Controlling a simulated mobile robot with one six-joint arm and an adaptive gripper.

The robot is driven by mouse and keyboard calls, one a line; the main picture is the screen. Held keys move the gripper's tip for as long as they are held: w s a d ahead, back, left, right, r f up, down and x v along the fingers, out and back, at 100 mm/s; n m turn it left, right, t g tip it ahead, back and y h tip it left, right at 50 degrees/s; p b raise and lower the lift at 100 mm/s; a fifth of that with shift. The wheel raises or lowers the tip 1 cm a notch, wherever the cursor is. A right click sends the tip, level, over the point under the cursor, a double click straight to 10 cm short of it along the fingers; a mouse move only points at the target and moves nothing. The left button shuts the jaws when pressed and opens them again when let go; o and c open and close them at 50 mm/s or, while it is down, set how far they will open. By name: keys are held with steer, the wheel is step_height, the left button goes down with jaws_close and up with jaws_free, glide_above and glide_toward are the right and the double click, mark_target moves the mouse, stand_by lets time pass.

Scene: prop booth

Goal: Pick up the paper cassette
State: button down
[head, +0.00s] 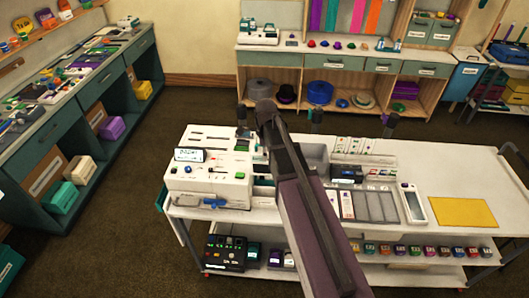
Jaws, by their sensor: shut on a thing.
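My arm reaches up from the bottom of the head view across the middle of the white trolley (455,180). The jaws are not visible; the arm covers the area around its end. I cannot single out the paper cassette. A small dark box with a pale label (346,172) sits on the trolley, right of my arm. A white machine with a small screen (208,167) stands left of my arm. Part of the trolley top between them is hidden behind the arm.
A compartment tray (361,205), a white framed panel (414,205) and a yellow sheet (464,212) lie on the trolley's right. Its lower shelf holds a black device (225,253) and several small coloured items. Cabinets stand left and behind. Brown floor lies between them.

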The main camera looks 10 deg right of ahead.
steer(key=shift+r+p, duration=3.9)
steer(key=shift+r, duration=0.45)
steer(key=shift+f, duration=0.1)
